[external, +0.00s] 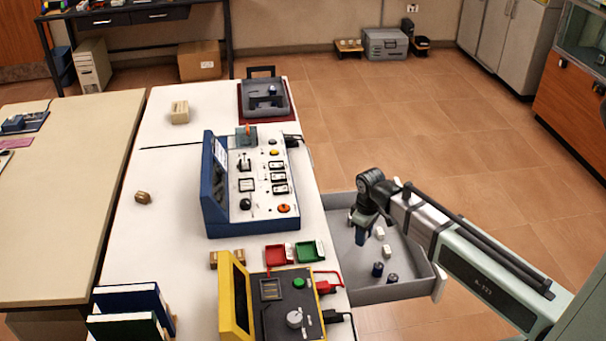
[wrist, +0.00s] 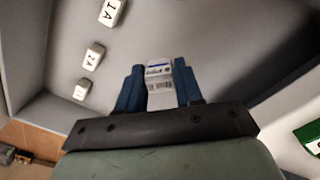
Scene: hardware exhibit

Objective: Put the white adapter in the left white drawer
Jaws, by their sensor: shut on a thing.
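My gripper (external: 361,236) is over the open grey drawer (external: 418,292), pointing down into it near its far left part. In the wrist view its two blue fingers (wrist: 160,88) are shut on a white adapter (wrist: 158,72) with a printed label. In the external view the held adapter is hidden or too small to make out. I cannot tell whether it touches the drawer floor. Several other white blocks lie in the drawer, two of them marked 1A (wrist: 110,12) and 2A (wrist: 94,56).
Open floor lies to the right.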

